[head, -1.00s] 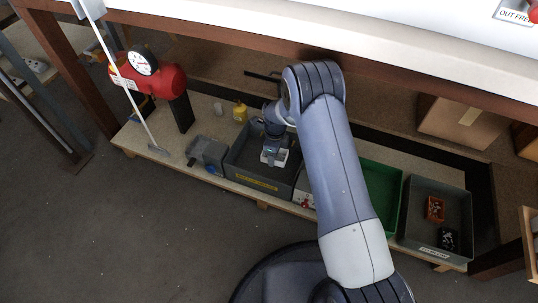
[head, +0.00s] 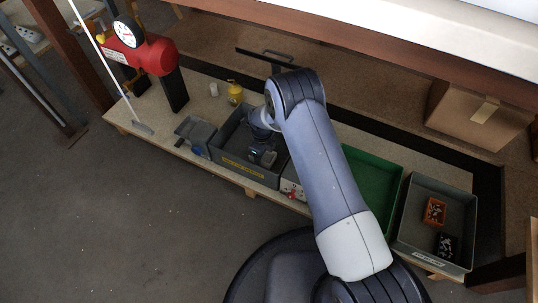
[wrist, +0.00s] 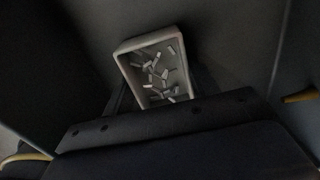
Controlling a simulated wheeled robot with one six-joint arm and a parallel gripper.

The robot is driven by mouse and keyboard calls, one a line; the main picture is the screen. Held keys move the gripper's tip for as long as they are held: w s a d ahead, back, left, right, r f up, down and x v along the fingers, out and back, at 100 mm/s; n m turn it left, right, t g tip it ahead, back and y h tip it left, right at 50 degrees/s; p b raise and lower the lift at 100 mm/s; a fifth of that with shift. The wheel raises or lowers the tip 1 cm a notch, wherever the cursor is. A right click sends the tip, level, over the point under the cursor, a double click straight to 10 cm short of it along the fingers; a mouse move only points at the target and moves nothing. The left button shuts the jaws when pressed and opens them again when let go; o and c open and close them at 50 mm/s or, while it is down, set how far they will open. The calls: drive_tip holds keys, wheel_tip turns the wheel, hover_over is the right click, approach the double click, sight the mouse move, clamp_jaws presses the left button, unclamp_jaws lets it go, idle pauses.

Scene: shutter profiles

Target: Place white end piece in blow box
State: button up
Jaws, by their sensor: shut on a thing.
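A small white open box (wrist: 122,60) holds several small white end pieces (wrist: 160,75) in the wrist view. It sits between the fingers of my gripper (head: 263,156), which is shut on it. The gripper points down inside the grey box with a yellow label (head: 243,170) on the low shelf; the label is too small to read. In the head view my gripper hides the white box. I cannot tell whether the white box touches the grey box's floor.
A small grey bin (head: 196,133) and a yellow bottle (head: 235,93) stand to the left. A green tray (head: 372,178) and a grey box (head: 408,215) with orange and black boxes stand to the right.

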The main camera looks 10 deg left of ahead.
drive_tip(key=shift+a+r, duration=0.1)
drive_tip(key=shift+f, duration=0.2)
drive_tip(key=o, duration=1)
